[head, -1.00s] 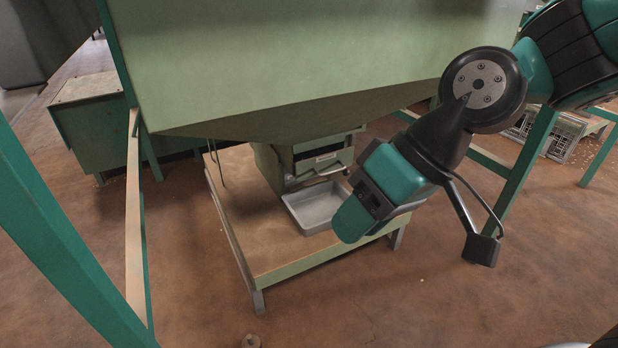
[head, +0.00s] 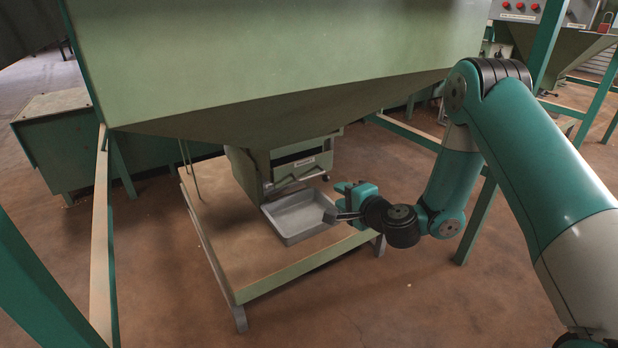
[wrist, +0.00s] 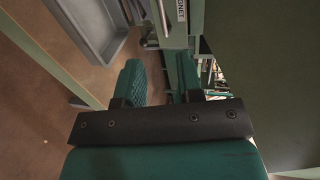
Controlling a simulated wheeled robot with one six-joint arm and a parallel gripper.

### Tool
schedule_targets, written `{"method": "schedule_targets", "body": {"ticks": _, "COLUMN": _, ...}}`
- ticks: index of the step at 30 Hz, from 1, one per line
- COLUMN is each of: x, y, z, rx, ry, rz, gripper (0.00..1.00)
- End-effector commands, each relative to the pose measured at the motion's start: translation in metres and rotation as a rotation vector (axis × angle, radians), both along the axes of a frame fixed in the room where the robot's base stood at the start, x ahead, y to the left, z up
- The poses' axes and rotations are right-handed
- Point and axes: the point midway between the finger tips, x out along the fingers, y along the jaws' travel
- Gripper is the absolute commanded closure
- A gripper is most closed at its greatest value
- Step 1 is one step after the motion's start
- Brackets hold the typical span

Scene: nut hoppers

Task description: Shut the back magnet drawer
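A green magnet housing (head: 262,168) sits under the hopper (head: 250,130). Its labelled drawer front (head: 304,162) has a pale handle bar below it. In the wrist view a label reading "MAGNET" (wrist: 182,10) shows at the top, cut off by the frame edge. I cannot tell from these frames which drawer is the back one or how far it stands out. My gripper (head: 338,207) is right of the housing, beside the tray's right end, apart from the drawer front. In the wrist view its two teal fingers (wrist: 158,82) stand apart with nothing between them.
A grey tray (head: 290,240) lies on the wooden-topped table (head: 225,245) below the housing. It also shows in the wrist view (wrist: 92,35). Green frame legs (head: 480,215) stand at the right and left. Open floor lies in front of the table.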

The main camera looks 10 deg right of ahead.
Motion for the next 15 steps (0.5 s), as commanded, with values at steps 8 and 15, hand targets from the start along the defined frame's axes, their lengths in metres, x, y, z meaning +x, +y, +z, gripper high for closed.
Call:
{"method": "schedule_targets", "body": {"ticks": 8, "x": 0.044, "y": 0.016, "z": -0.005, "rx": -0.006, "ry": -0.009, "rz": 0.005, "gripper": 0.66}}
{"method": "schedule_targets", "body": {"ticks": 15, "x": 0.088, "y": 0.031, "z": -0.020, "rx": -0.006, "ry": -0.009, "rz": 0.007, "gripper": 0.66}}
